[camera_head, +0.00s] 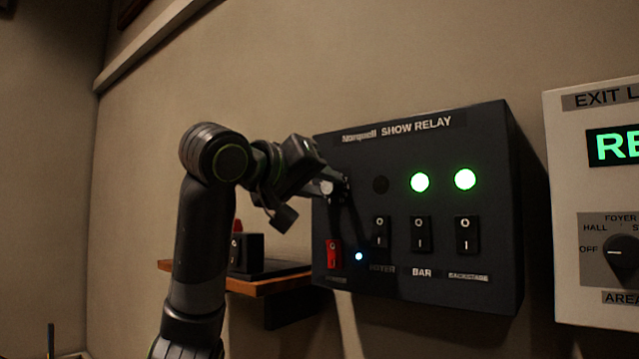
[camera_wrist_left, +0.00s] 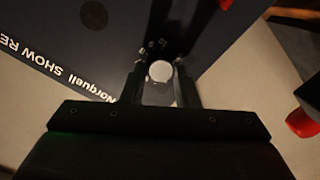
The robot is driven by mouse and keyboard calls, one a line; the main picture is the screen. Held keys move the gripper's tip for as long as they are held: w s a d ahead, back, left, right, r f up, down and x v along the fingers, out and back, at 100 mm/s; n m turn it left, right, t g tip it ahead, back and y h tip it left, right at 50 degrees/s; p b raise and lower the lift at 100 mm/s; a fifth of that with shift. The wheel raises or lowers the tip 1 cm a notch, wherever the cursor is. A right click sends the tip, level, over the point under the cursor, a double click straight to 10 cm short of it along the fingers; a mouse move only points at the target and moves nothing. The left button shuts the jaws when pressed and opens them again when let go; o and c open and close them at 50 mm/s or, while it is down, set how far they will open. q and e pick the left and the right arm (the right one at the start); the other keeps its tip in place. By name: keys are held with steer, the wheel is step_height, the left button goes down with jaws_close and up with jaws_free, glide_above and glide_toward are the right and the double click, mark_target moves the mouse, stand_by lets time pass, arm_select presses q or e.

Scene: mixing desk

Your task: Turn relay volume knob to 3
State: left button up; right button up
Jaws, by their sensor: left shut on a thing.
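The show relay (camera_head: 415,150) is a dark box on the wall. Its volume knob is a small round pale-topped knob (camera_wrist_left: 160,71) at the panel's left, best seen in the wrist view. My left gripper (camera_head: 334,187) is at the panel's upper left; in the wrist view its fingers (camera_wrist_left: 160,82) stand either side of the knob, shut on it. Small white scale marks show beyond the knob, but they are too small to read, and I cannot tell the knob's setting. In the head view the gripper mostly hides the knob. My right gripper is in neither view.
Below are a red switch (camera_head: 333,254) and black switches, including BAR (camera_head: 420,235). Two lamps glow green; one lamp (camera_head: 380,184) is dark. A wooden shelf (camera_head: 268,284) holds a dark box (camera_head: 247,254). A pale exit-light panel (camera_head: 565,140) stands right.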

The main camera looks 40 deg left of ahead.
arm_select(q)
steer(key=shift+f, duration=0.15)
steer(key=o, duration=1)
steer(key=shift+c, duration=0.2)
steer(key=shift+s, duration=0.1)
steer(key=s+a+r, duration=0.1)
steer(key=s+r, duration=0.1)
steer(key=s, duration=1.5)
steer(key=shift+a, duration=0.15)
steer(key=shift+f, duration=0.1)
